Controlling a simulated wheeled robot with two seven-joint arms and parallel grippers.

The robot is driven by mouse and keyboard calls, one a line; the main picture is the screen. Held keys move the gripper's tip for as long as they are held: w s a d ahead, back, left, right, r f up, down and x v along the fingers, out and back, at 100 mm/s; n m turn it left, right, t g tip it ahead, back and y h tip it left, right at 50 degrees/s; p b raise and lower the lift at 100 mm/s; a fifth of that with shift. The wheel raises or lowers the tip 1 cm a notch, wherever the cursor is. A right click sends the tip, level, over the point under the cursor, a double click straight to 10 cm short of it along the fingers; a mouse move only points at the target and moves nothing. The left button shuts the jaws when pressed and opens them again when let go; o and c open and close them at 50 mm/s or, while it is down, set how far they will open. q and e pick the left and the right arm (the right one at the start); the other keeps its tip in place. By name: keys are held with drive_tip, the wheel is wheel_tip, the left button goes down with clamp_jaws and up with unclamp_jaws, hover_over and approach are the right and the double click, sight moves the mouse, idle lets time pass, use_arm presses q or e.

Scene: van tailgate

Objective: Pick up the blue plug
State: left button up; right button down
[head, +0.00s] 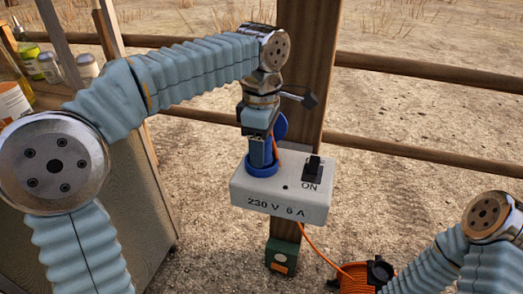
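The blue plug (260,151) stands upright in the round blue socket (262,168) on top of a light grey box marked "230 V 6 A" (262,203). My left gripper (258,131) points down directly over the plug, at its upper end. The fingers are hard to make out there, so I cannot tell whether they are closed on it. A blue socket lid (281,126) stands open behind the gripper.
A black switch (312,169) marked ON is on the box, in front of a wooden post (305,60). An orange cable (315,243) runs down to an orange reel (357,277). A green box (282,256) is low on the post. Bottles and jars stand at left; fence rails cross behind.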

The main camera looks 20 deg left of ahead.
use_arm(q)
drive_tip(key=shift+c, duration=0.8)
drive_tip(key=shift+r, duration=0.5)
wheel_tip(320, 180, up, 3)
drive_tip(key=shift+s+d+f+p, duration=0.1)
drive_tip(key=shift+p, duration=0.3)
drive_tip(key=s+d+r, duration=0.3)
drive_tip(key=s+r, duration=0.6)
drive_tip(key=s, duration=0.4)
drive_tip(key=shift+s+d+r, duration=0.15)
drive_tip(key=shift+s+d, duration=0.05)
drive_tip(key=shift+w+p, duration=0.1)
drive_tip(key=shift+p, duration=0.2)
